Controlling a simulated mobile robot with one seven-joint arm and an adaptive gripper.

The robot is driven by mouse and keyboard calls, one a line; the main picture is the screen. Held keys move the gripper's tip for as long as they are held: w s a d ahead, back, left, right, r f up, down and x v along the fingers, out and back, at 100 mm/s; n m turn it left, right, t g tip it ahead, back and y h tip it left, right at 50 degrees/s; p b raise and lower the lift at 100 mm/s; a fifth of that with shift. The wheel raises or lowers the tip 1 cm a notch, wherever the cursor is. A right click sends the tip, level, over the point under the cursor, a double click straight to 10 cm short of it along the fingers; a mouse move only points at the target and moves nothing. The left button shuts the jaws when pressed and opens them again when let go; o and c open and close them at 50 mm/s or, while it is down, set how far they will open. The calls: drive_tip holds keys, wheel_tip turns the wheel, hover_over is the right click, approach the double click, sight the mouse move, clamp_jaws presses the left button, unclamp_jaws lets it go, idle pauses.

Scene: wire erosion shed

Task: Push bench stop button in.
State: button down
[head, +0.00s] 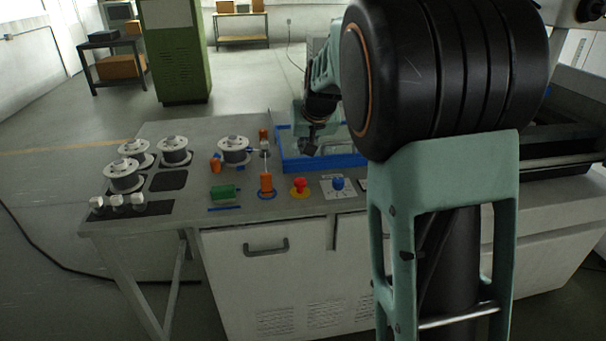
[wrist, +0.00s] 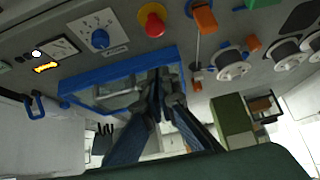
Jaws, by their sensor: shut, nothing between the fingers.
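The stop button (head: 300,184) is a red mushroom head on a yellow base, near the front edge of the bench top. It also shows at the top of the wrist view (wrist: 153,24), uncovered. My gripper (head: 309,149) is over the blue-edged tray, behind the button in the head view and apart from it. In the wrist view my gripper (wrist: 160,82) is shut and empty, its fingertips a short way below the button in the picture. I cannot tell its exact height above the bench.
A blue-edged tray (head: 335,163) lies behind the button. A blue knob (head: 338,184) on a white plate is to the button's right. An orange-handled lever (head: 265,183) stands to its left. A green block (head: 223,193) and several white spools (head: 174,150) are farther left.

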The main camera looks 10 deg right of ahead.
idle(0.3)
hover_over(300, 178)
drive_tip(key=s, duration=0.2)
drive_tip(key=f, duration=0.8)
drive_tip(key=shift+w+p, duration=0.2)
drive_tip(key=shift+p, duration=0.1)
drive_tip(key=shift+s+f, duration=0.2)
drive_tip(key=shift+f, duration=1.05)
drive_tip(key=shift+s+f, duration=0.1)
drive_tip(key=shift+f, duration=0.65)
